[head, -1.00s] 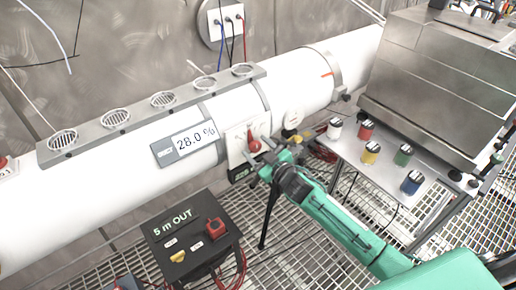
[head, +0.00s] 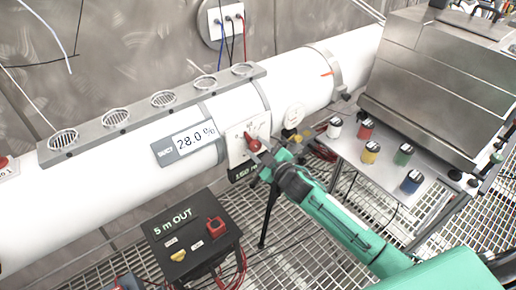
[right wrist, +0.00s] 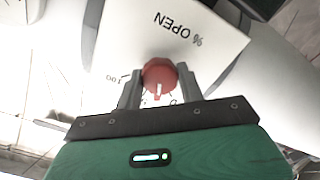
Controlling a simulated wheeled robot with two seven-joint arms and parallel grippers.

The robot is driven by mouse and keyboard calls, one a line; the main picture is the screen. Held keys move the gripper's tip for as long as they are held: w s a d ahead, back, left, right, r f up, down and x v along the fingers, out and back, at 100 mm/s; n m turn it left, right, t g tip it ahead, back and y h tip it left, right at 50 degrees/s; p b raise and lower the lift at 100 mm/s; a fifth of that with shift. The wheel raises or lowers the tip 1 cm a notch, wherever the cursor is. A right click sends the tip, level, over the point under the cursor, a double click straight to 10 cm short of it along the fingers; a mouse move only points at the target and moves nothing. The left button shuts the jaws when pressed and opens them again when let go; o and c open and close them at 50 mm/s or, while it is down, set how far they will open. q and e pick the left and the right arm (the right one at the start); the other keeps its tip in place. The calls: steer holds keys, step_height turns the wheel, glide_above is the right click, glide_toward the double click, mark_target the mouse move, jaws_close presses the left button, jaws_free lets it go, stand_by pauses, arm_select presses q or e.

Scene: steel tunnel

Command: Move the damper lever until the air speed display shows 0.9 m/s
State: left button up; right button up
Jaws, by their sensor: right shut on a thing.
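The red damper lever (head: 251,142) sits on a white plate (head: 236,152) on the side of the white duct. In the right wrist view the red knob (right wrist: 159,76) is between the two fingers, over a dial marked "% OPEN" and "100". My right gripper (head: 258,150) is shut on the lever. My left gripper is not in view.
A black box marked "5 m OUT" (head: 190,233) with a red switch stands below the duct. A side table (head: 352,153) at right holds several small coloured-label jars beside a large steel box (head: 430,85).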

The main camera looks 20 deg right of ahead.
steer(key=o, duration=1)
steer(key=shift+c, duration=0.2)
steer(key=shift+s, duration=0.15)
steer(key=shift+s+d+f, duration=0.1)
steer(key=shift+s+d, duration=0.1)
steer(key=shift+s, duration=0.1)
steer(key=b+v, duration=0.3)
steer(key=v, duration=1)
